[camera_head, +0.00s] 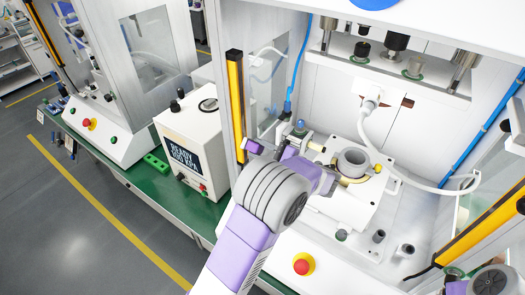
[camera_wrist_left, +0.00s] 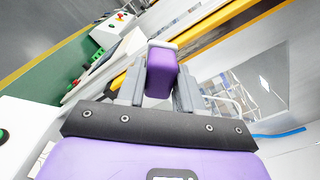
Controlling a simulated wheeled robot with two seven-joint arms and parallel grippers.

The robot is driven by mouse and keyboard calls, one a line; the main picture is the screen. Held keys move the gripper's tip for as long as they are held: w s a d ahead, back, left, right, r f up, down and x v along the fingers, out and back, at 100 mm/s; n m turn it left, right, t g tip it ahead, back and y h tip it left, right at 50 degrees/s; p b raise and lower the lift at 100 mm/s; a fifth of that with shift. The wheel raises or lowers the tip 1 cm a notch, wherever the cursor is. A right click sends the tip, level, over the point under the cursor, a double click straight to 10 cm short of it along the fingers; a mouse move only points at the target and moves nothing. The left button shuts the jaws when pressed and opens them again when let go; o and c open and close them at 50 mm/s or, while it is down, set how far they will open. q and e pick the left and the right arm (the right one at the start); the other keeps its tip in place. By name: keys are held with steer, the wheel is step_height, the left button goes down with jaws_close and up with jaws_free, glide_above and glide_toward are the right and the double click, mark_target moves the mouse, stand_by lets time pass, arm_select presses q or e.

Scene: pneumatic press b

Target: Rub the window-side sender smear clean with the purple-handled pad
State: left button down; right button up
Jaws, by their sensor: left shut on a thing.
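My left gripper (camera_head: 265,149) is inside the press opening, pointing toward its left side. It is shut on the purple-handled pad (camera_head: 253,146), close to the lower part of a yellow upright bar (camera_head: 236,100). In the left wrist view, the purple handle (camera_wrist_left: 161,72) sits between the two grey fingers, with a pale pad edge at its far end. The yellow bar (camera_wrist_left: 207,42) runs just beyond the pad there; I cannot tell whether they touch. I cannot make out a smear on the bar; the pad may hide it. My right gripper is out of view.
A side window (camera_head: 266,100) and blue hose lie behind the yellow bar. A display box (camera_head: 192,148) stands left on the green bench. The press fixture (camera_head: 352,163) is right of my gripper, below hanging tooling. A red button (camera_head: 303,264) sits in front.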

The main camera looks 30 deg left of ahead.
arm_select(q)
steer(key=shift+w+a, duration=0.1)
steer(key=shift+a, duration=0.85)
stand_by(0.6)
steer(key=shift+w+d+p, duration=0.15)
steer(key=shift+w+p, duration=0.15)
steer(key=shift+w, duration=0.7)
steer(key=shift+w+d+p, duration=0.1)
steer(key=shift+w+p, duration=0.2)
steer(key=shift+w, duration=0.7)
steer(key=shift+s+a+r+p, duration=0.15)
steer(key=shift+s+r, duration=0.1)
steer(key=shift+s, duration=0.45)
steer(key=shift+s+a+r+p, duration=0.1)
steer(key=shift+s+r+p, duration=0.15)
steer(key=shift+s, duration=0.4)
steer(key=shift+s+a+r+p, duration=0.1)
steer(key=shift+s+r, duration=0.15)
steer(key=shift+s, duration=0.45)
steer(key=shift+r+p, duration=0.75)
steer(key=shift+r, duration=0.1)
steer(key=shift+w+d+f+p, duration=0.1)
steer(key=shift+w+d+p, duration=0.1)
steer(key=shift+w, duration=0.8)
steer(key=shift+w+d+p, duration=0.1)
steer(key=shift+w+p, duration=0.05)
steer(key=shift+w, duration=0.85)
